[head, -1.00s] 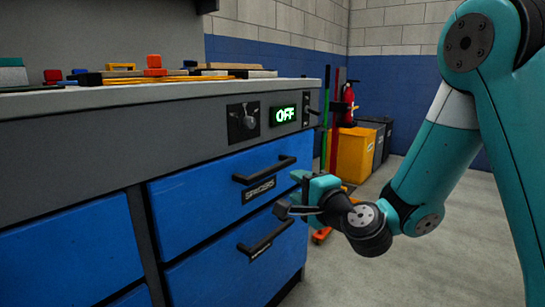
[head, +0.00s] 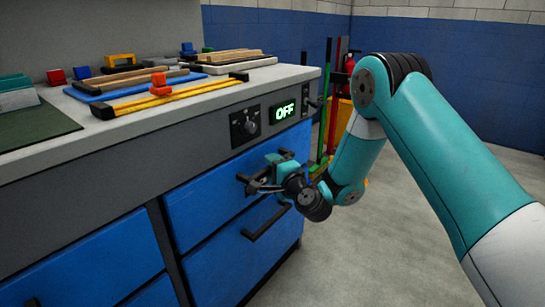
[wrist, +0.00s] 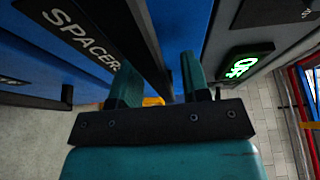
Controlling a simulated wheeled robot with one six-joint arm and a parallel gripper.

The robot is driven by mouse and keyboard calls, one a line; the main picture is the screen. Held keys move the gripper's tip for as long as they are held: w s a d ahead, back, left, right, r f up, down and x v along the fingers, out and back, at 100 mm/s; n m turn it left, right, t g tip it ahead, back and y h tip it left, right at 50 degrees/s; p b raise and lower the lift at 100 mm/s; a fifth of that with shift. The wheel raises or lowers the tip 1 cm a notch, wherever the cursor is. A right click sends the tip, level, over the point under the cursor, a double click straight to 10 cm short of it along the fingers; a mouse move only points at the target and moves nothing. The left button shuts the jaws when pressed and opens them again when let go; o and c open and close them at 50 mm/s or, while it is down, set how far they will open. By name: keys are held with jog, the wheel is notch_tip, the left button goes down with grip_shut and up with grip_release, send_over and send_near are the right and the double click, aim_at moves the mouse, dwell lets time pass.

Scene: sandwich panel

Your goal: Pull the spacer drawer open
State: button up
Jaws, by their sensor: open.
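The spacer drawer (head: 197,208) is the upper blue drawer in the head view, its face flush with the cabinet. Its black handle (head: 242,178) is partly hidden behind my gripper (head: 264,174). In the wrist view the SPACERS label (wrist: 82,38) is at the upper left. The dark handle bar (wrist: 146,45) runs down between the two teal fingers of my gripper (wrist: 157,82). The fingers are open, one on each side of the bar, with a gap visible. Contact with the handle cannot be told.
A lower blue drawer has its own black handle (head: 266,222). The worktop (head: 60,155) carries blocks, strips and a yellow bar (head: 165,97).

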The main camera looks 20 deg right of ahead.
jog(key=shift+w, duration=0.15)
grip_shut()
jog(key=shift+f, duration=0.1)
